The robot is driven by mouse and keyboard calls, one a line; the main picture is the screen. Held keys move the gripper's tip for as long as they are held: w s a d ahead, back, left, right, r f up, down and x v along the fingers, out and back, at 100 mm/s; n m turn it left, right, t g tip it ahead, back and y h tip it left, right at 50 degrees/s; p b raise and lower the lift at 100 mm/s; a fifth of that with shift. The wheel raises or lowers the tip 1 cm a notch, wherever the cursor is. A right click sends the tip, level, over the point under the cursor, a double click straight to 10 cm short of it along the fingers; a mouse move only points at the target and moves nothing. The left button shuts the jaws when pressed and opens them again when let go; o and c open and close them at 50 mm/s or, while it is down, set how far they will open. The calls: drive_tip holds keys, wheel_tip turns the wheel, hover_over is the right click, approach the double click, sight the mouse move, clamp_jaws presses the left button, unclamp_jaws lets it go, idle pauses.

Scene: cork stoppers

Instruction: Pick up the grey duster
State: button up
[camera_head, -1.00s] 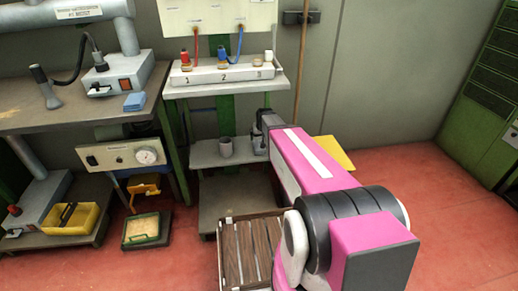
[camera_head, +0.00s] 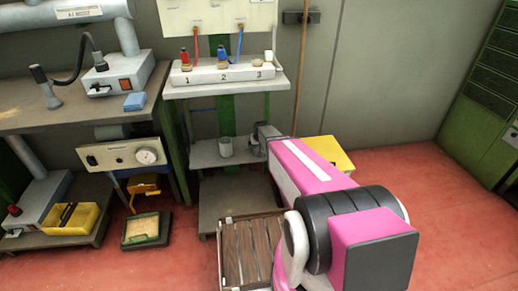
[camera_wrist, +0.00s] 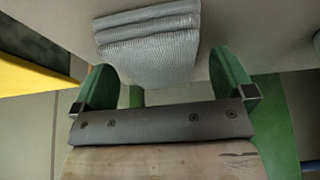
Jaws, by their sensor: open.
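The grey duster (camera_wrist: 150,40) is a folded, ribbed cloth at the top of the wrist view. It lies on a pale flat surface. My gripper (camera_wrist: 165,82) is open, with its two green fingers spread to the left and right of the duster's near end. The cloth shows between and beyond them, and I see no grip on it. In the head view my gripper (camera_head: 257,142) is at the lower grey shelf, mostly hidden by my pink arm. I cannot make out the duster in that view.
The white numbered rack (camera_head: 222,72) sits on the shelf above. A yellow box (camera_head: 330,153) is right of my arm. A slatted wooden crate (camera_head: 245,255) stands on the floor in front.

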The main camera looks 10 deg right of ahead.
drive_tip(key=c, duration=1)
drive_tip(key=shift+c, duration=0.2)
wheel_tip(320, 180, up, 5)
drive_tip(key=shift+s+f, duration=0.1)
drive_tip(key=shift+f, duration=0.05)
drive_tip(key=s+a+r, duration=0.6)
drive_tip(key=a, duration=0.4)
drive_tip(key=shift+r, duration=0.2)
drive_tip(key=shift+o, duration=0.8)
